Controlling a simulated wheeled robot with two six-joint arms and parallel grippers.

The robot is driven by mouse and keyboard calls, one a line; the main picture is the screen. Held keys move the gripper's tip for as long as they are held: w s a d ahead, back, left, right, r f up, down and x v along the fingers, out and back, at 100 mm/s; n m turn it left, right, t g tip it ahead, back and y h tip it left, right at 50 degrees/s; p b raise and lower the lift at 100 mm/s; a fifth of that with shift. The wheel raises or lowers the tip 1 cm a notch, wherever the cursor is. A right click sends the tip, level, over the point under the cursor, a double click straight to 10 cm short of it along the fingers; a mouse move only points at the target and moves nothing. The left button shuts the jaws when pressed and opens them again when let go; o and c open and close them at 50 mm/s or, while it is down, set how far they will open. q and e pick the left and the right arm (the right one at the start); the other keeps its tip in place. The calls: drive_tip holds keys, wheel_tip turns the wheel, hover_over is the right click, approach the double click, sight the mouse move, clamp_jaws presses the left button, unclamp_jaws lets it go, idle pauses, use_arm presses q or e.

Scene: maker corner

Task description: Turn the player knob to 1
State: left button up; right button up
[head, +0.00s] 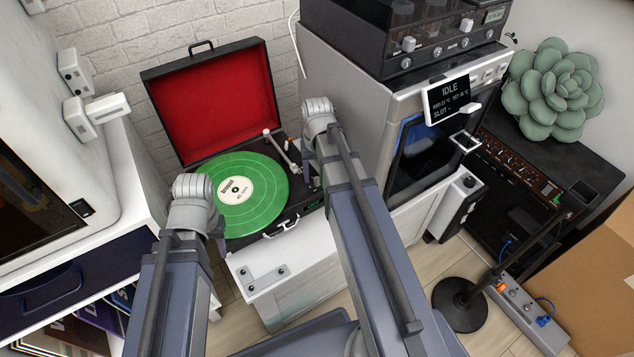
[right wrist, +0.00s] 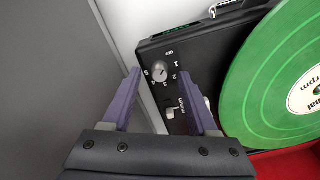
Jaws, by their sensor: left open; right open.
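The record player (head: 283,226) is an open black case with a red-lined lid and a green record (head: 262,188). In the right wrist view its small pale round knob (right wrist: 159,73) is on the black panel, ringed by the marks OFF and 1 to 5. I cannot tell which mark it points to. My right gripper (right wrist: 162,77) is open, its two purple fingers apart on either side of the knob; contact is not clear. In the head view my right gripper is mostly hidden behind its own wrist. My left gripper (head: 219,226) is at the player's front left corner, mostly hidden by its wrist.
A small switch (right wrist: 171,112) is close to the knob, and the record is just right of it. In the head view the tonearm (head: 281,150) is beside my right wrist. A grey oven-like machine (head: 360,85) stands close on the right, a white cabinet (head: 143,190) on the left.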

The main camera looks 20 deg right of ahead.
drive_tip(key=shift+f, duration=0.5)
clamp_jaws()
